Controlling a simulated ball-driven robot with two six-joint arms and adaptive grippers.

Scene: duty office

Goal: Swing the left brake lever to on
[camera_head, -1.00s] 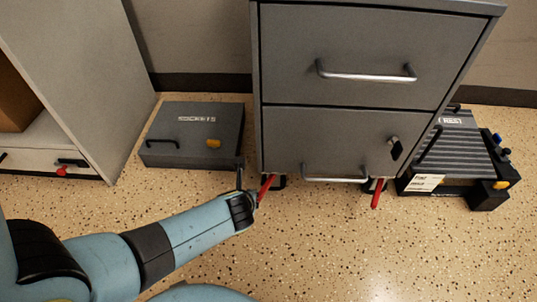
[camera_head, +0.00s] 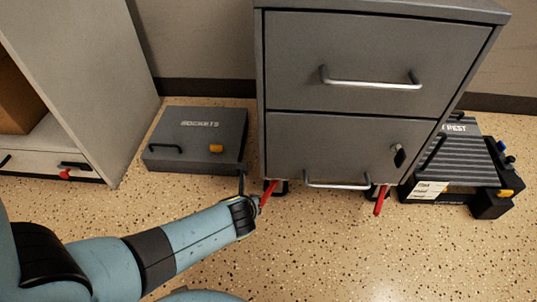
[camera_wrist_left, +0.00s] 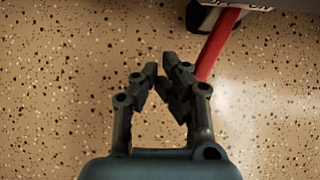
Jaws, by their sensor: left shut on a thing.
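The left brake lever is a red bar (camera_head: 268,193) under the left front corner of the grey drawer cabinet (camera_head: 348,145). It slants down and left from a dark caster. My left gripper (camera_head: 252,203) is at its lower end. That finger hides the lever's lower end. The right brake lever (camera_head: 381,201) is a similar red bar under the cabinet's right front corner. My right gripper is not in view.
A light cabinet (camera_head: 85,85) stands at far left. The speckled floor in front is clear.

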